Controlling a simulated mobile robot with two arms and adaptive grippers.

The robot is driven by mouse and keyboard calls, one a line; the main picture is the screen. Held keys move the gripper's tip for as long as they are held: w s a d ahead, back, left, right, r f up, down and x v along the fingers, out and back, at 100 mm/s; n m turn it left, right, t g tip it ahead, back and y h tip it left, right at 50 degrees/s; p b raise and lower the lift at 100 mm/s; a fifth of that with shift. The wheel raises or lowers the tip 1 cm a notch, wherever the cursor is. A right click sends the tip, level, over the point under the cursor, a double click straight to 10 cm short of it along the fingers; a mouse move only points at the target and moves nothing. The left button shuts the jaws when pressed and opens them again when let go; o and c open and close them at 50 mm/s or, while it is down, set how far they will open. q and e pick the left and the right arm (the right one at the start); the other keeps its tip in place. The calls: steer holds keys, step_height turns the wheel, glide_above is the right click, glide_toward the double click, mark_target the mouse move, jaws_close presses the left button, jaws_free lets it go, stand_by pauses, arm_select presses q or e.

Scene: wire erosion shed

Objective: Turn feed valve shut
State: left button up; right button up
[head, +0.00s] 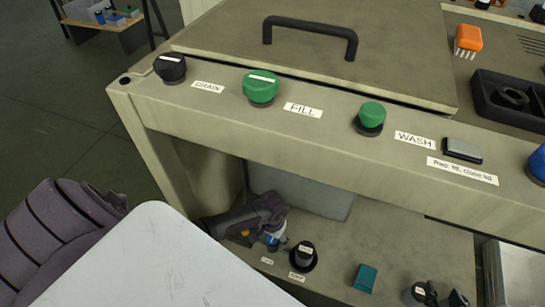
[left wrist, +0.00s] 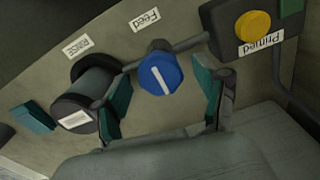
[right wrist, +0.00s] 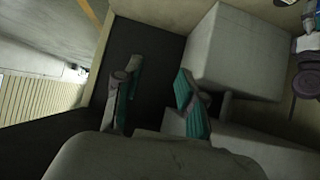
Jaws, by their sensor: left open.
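The feed valve is a blue round knob (left wrist: 160,73) with a white line across its face, beside a label reading Feed (left wrist: 146,19). In the left wrist view it lies between the fingers of my open left gripper (left wrist: 162,80), with gaps on both sides. The white line runs slightly aslant in that view. In the head view the knob (head: 272,240) shows small under the console, and my left gripper (head: 262,212) is next to it, its fingers mostly hidden. My right gripper (right wrist: 159,75) is open and empty, facing a dark recess.
A black knob (left wrist: 88,100) by the RINSE label stands close to my left finger. A yellow Primed button (left wrist: 253,25) is on the other side. A teal handle (head: 365,278) is further right below the console (head: 225,125). A grey box (right wrist: 238,50) is beside my right gripper.

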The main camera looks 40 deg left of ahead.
arm_select(q)
steer(key=c, duration=1.1)
steer(key=m+p, duration=0.2)
steer(key=m, duration=0.3)
steer(key=shift+r+p, duration=0.15)
steer(key=shift+p, duration=0.25)
steer(key=shift+c, duration=0.2)
steer(key=shift+m, duration=0.5)
steer(key=m, duration=0.2)
steer(key=shift+m+p, duration=0.4)
steer(key=m, duration=0.2)
steer(key=shift+m, duration=0.3)
steer(key=m, duration=0.3)
steer(key=shift+m, duration=1.8)
arm_select(e)
steer(key=s+d+f+g+h, duration=0.1)
steer(key=s+d+f+g, duration=0.1)
steer(key=s, duration=0.3)
steer(key=s+d+f+g, duration=0.1)
steer(key=s+f+g, duration=0.1)
steer(key=s+g, duration=0.3)
steer(key=shift+s+d+h, duration=0.35)
steer(key=shift+s+h, duration=0.05)
steer(key=shift+s, duration=0.2)
